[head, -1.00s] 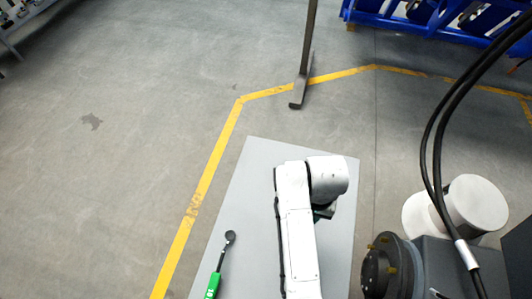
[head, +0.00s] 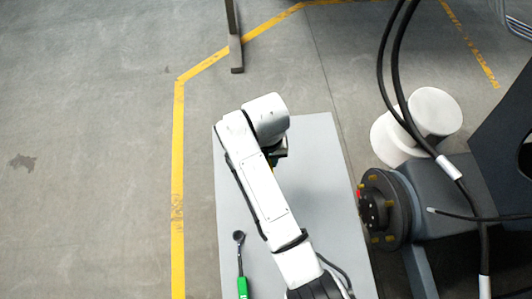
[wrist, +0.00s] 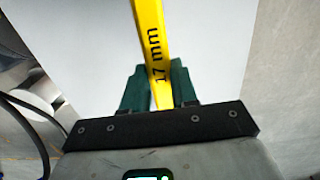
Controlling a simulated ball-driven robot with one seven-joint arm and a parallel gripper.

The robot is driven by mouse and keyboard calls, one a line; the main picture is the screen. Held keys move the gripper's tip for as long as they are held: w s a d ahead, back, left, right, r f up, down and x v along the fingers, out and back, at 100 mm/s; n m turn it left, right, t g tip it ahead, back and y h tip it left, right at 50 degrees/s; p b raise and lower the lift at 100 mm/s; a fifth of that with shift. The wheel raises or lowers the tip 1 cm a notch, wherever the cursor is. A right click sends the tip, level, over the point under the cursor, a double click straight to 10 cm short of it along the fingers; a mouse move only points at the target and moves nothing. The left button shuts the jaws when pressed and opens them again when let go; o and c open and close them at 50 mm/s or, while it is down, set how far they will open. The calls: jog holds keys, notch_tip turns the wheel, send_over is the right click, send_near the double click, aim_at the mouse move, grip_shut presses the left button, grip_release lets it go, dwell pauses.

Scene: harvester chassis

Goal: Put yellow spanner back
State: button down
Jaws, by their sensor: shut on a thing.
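The yellow spanner (wrist: 149,30), marked "17 mm", stands between the two dark green fingers of my gripper (wrist: 158,88) in the wrist view. The fingers are shut on its shaft. Its far end runs out of the top of the picture. In the head view my gripper (head: 280,151) is mostly hidden under my white arm, over the grey table top (head: 325,200). A little yellow shows there, too small to make out.
A ratchet tool with a green handle (head: 241,286) lies on the table's left part. The chassis hub (head: 384,208) with yellow studs, a white cylinder (head: 434,111) and black hoses (head: 397,75) stand close on the right. A post (head: 235,45) stands on the floor behind.

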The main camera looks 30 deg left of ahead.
jog(key=shift+f+b, duration=2.35)
jog(key=shift+f, duration=1.65)
jog(key=c, duration=0.8)
grip_release()
jog(key=r, duration=1)
jog(key=shift+w+a+r, duration=0.1)
jog(key=shift+w+r, duration=0.15)
jog(key=shift+r, duration=0.15)
